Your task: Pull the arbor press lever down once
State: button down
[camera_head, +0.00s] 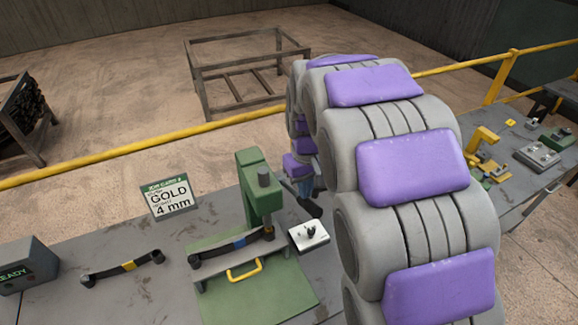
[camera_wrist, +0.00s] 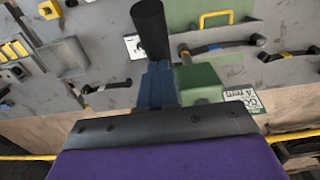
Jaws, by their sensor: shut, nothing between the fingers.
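The green arbor press (camera_head: 252,188) stands upright at the back edge of the grey bench, left of my arm. Its dark lever, with a thick black grip (camera_head: 309,206), slants down to the right beside the column. The grip also shows large in the wrist view (camera_wrist: 150,30). My gripper (camera_wrist: 158,75) has blue fingers that are shut with nothing between them. They lie close to the grip, overlapping it in the wrist view; I cannot tell whether they touch. My arm hides most of the gripper in the head view.
A yellow-banded spring (camera_head: 128,266), a GOLD 4 mm sign (camera_head: 169,196) and a READY box (camera_head: 28,264) are left. A small white plate (camera_head: 309,235) is right. A yellow rail (camera_head: 140,146) runs behind.

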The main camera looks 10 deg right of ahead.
aim_at(307, 205)
jog(key=shift+s+d+f+b, duration=0.1)
jog(key=shift+s+f+b, duration=0.15)
jog(key=shift+f, duration=0.45)
jog(key=shift+s+a+f+b, duration=0.1)
jog(key=shift+s+f+b, duration=0.15)
jog(key=shift+f, duration=0.45)
jog(key=shift+s+d+f+b, duration=0.15)
jog(key=shift+f+b, duration=0.2)
jog(key=shift+f, duration=0.45)
jog(key=shift+s+f, duration=0.1)
jog(key=shift+f, duration=0.1)
jog(key=shift+s+f+b, duration=0.1)
jog(key=shift+f+b, duration=0.65)
jog(key=shift+f, duration=1.1)
jog(key=shift+f, duration=0.8)
jog(key=shift+f+b, duration=0.35)
jog(key=shift+f, duration=0.2)
